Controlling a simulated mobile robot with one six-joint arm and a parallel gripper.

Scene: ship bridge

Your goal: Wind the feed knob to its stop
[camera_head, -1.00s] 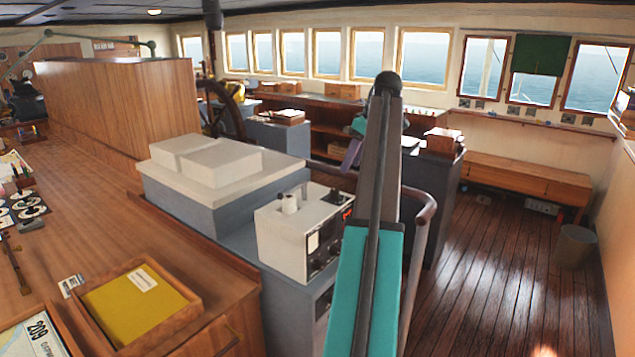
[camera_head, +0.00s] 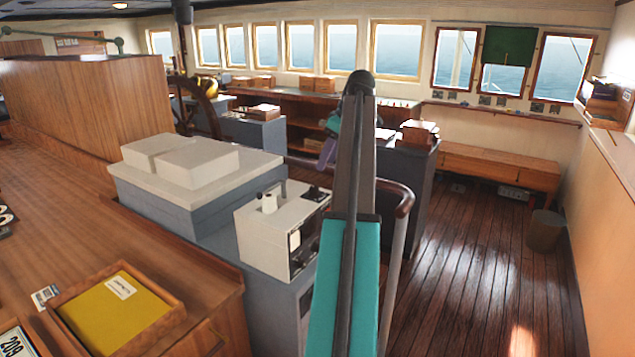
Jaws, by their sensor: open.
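A white instrument box (camera_head: 262,238) stands on a grey cabinet left of my arm. A small white cylindrical part (camera_head: 268,203) and a dark fitting (camera_head: 317,194) sit on its top. Its dark side panel carries dark knobs (camera_head: 297,262). I cannot tell which of these is the feed knob. My teal and grey arm rises in front of the box's right side and partly covers the cabinet. A purple part of my arm (camera_head: 328,152) shows beyond its black joint, well apart from the box. I cannot make out any gripper fingers.
A grey cabinet with a pale top (camera_head: 205,187) stands behind the box. A wooden counter (camera_head: 210,290) with a yellow-bottomed tray (camera_head: 172,305) lies at the left. A handrail (camera_head: 404,205) runs just right of my arm. The wooden floor (camera_head: 460,270) at the right is clear, with a bin (camera_head: 546,230) near the wall.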

